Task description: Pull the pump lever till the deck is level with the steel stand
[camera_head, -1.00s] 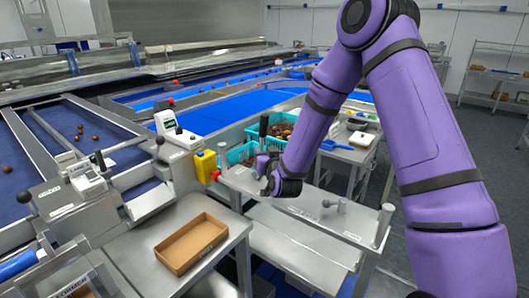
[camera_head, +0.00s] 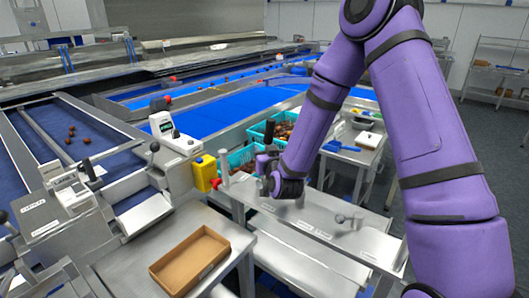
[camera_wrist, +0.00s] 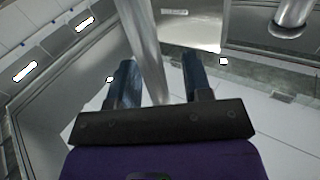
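My gripper (camera_wrist: 160,85) reaches down at a long steel deck or bench (camera_head: 320,222) with a labelled front edge, right of centre in the head view. In the wrist view a bright metal rod (camera_wrist: 145,45), seemingly the pump lever, passes between the two dark fingers. The fingers are apart, and a gap shows between the rod and the right finger. In the head view the hand (camera_head: 280,178) covers most of the lever. A steel stand (camera_head: 228,238) with a brown cardboard tray (camera_head: 190,260) is left of the deck. I cannot tell their relative heights exactly.
A yellow container (camera_head: 205,172) is left of the hand. Teal crates (camera_head: 240,156) of dates lie behind it. A small table (camera_head: 352,155) with a blue scoop is behind right. Conveyors (camera_head: 220,112) fill the left and back. Grey floor is open at right.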

